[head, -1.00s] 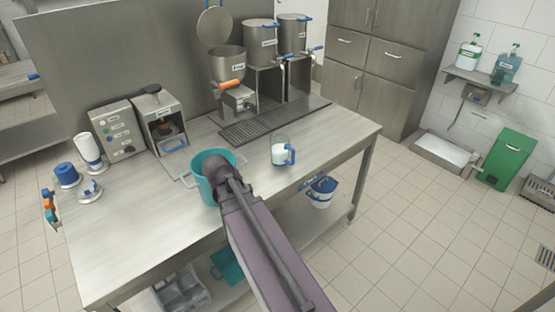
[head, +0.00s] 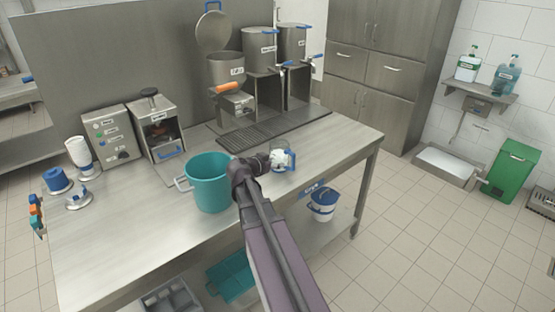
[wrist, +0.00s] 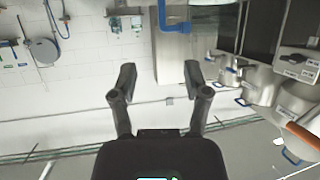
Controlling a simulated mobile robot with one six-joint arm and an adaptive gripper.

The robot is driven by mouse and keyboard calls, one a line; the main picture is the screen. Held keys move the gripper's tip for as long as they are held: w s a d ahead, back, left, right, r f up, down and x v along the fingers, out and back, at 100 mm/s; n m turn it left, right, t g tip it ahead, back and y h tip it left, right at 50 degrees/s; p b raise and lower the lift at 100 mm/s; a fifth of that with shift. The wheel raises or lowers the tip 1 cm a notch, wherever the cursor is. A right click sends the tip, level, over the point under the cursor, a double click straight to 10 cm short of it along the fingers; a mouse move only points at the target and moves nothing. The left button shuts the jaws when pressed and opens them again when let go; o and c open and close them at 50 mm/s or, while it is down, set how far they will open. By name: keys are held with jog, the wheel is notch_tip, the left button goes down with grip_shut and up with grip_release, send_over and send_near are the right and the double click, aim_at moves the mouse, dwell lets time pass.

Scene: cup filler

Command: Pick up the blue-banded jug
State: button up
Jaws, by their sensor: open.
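The jug (head: 289,160), clear with pale contents and a blue handle, stands on the steel table, right of the teal bucket (head: 209,184). The end of my arm partly covers its left side in the head view. My gripper (wrist: 159,80) is open, with nothing between its two dark fingers in the wrist view. In the head view the fingers are hard to make out at the dark arm end, close to the jug; I cannot tell whether they touch it. A blue piece (wrist: 174,27) shows at the top of the wrist view; I cannot tell whether it is the jug's handle.
The teal bucket stands close left of my arm. A drip grate (head: 270,132) and steel pots (head: 257,47) are behind. A white-and-blue bucket (head: 322,206) is on the lower shelf. The table's front right is clear.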

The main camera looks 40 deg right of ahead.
aim_at(294, 159)
jog(key=shift+d+f, duration=0.1)
jog(key=shift+b+x, duration=1.65)
jog(key=shift+x, duration=2.55)
jog(key=shift+b+x, duration=1.1)
jog(key=shift+x, duration=1.5)
jog(key=shift+w+f, duration=0.1)
grip_shut()
